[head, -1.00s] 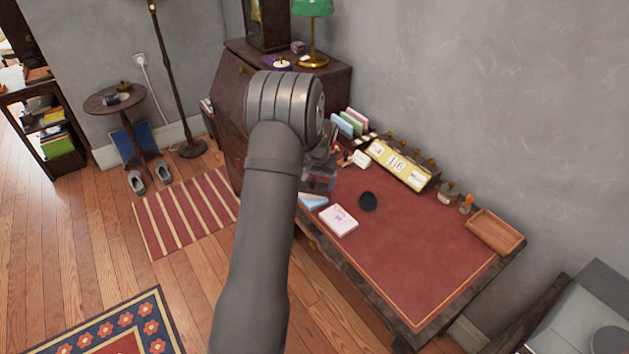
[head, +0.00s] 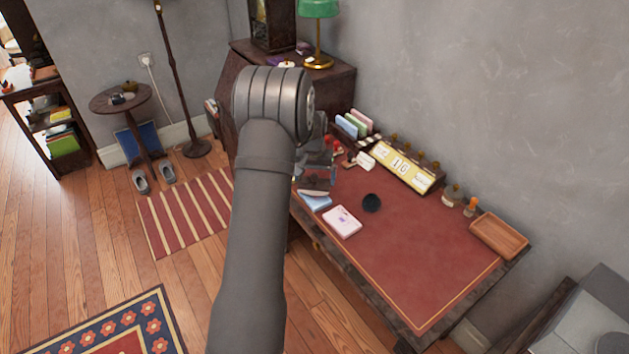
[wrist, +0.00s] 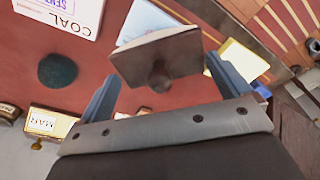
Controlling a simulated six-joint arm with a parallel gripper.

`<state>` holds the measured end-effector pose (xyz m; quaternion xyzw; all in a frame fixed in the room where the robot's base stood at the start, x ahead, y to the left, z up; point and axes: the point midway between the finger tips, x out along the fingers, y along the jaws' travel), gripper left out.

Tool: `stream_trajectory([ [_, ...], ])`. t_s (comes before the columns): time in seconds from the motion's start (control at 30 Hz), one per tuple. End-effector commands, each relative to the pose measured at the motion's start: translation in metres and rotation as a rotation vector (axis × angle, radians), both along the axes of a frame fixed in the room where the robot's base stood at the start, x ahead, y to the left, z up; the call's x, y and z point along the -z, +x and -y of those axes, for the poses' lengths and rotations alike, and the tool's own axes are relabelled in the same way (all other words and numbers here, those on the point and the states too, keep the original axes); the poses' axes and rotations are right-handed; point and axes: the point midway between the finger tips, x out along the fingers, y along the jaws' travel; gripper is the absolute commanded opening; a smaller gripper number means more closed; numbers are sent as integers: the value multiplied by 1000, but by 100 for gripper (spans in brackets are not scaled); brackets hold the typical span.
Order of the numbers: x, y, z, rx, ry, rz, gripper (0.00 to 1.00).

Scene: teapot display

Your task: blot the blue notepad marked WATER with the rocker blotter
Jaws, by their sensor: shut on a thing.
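My gripper (wrist: 166,88) is shut on the rocker blotter (wrist: 185,57), a brown block with a round knob, held between the two blue-grey fingers. In the head view my gripper (head: 318,170) is partly hidden behind my arm, with the blotter (head: 314,188) low over the desk's left end. The blue notepad (head: 317,202) lies on the desk just below the blotter in the picture. In the wrist view the pale blue notepad (wrist: 143,20) is partly covered by the blotter, and its WATER label cannot be read. I cannot tell whether blotter and pad touch.
A pink pad marked COAL (wrist: 62,14) lies beside the blue one. A dark round object (head: 371,203) sits on the red desk top (head: 420,255). The desk's right half is mostly clear up to a wooden tray (head: 498,236).

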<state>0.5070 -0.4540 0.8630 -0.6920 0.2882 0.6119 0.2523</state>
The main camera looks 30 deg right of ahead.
Motion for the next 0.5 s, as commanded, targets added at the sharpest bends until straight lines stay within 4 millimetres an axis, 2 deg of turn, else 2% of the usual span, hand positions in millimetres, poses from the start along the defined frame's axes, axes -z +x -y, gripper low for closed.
stream_trajectory([
  [0.5,-42,0,0,0,-2,2,74],
])
